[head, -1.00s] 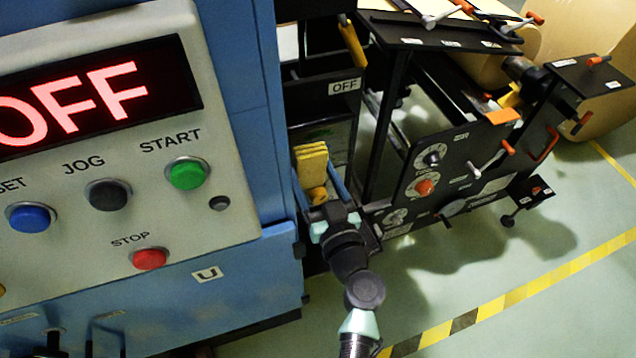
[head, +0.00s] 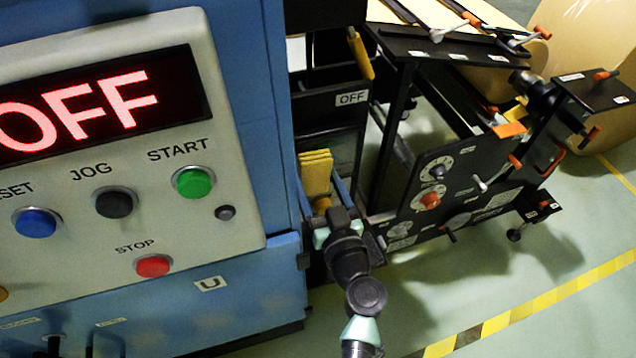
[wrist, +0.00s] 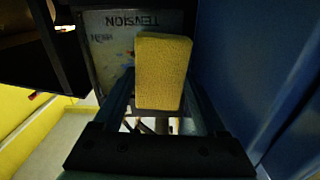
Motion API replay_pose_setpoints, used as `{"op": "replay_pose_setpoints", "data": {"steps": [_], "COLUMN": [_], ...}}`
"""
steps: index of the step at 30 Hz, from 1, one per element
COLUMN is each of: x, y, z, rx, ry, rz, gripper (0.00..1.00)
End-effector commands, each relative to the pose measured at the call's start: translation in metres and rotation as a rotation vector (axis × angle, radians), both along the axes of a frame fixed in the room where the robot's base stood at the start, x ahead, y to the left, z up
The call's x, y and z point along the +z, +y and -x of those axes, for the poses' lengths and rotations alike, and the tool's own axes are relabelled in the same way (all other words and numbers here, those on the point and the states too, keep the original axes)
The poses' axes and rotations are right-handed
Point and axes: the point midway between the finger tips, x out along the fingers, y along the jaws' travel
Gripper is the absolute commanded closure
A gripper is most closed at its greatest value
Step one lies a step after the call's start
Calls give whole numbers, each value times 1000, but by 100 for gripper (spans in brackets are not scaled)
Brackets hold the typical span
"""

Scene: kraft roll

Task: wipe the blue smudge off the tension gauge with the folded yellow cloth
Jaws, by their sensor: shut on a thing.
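The folded yellow cloth (head: 316,176) is held upright between the fingers of my gripper (head: 322,192), which is shut on it. In the wrist view the cloth (wrist: 163,72) stands between the two fingers, in front of the tension gauge (wrist: 108,62). The gauge is a pale plate with upside-down "TENSION" lettering, and the cloth covers its right part. I cannot tell whether the cloth touches the gauge. The blue smudge does not show clearly; it may be partly behind the cloth. In the head view the gauge face cannot be made out.
A blue cabinet with a control panel (head: 120,215) reading OFF stands close on the left. A black machine frame (head: 440,200) with knobs and orange-tipped levers stands on the right. Kraft rolls (head: 590,50) lie behind it. Green floor with a yellow-black stripe (head: 540,305) is open at lower right.

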Motion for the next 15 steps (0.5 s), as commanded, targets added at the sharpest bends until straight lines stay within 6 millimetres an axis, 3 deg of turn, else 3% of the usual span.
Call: {"op": "replay_pose_setpoints", "data": {"steps": [15], "x": [0], "y": [4], "z": [-10], "rx": [2], "ry": [0], "rz": [0], "gripper": [71]}}
